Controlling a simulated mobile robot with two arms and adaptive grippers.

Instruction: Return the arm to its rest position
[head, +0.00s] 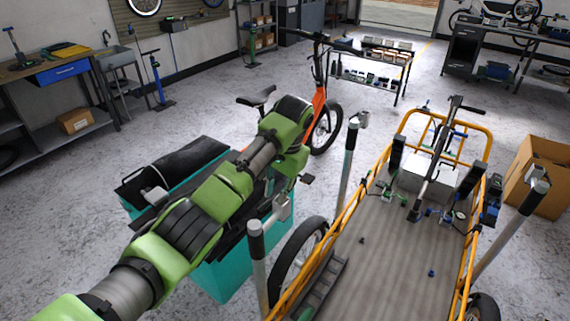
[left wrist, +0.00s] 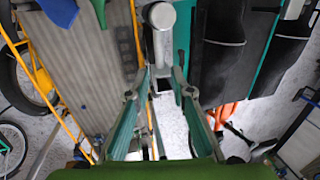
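My left arm (head: 190,230), green and grey, reaches from the bottom left over the teal cargo box (head: 213,278) of a bike. Its gripper is mostly hidden behind the arm in the head view. In the left wrist view the two teal fingers of my left gripper (left wrist: 163,80) stand apart, with floor showing between them and nothing clearly held. A silver post (left wrist: 160,48) shows beyond the fingertips; I cannot tell how near it is. My right gripper is not in view.
An orange-framed cargo bike bed (head: 395,265) with upright posts (head: 347,165) stands to the right. An orange bike (head: 319,100) is behind the box. A cardboard box (head: 540,180) is at the far right. A workbench (head: 45,75) lines the left wall. Floor at left is clear.

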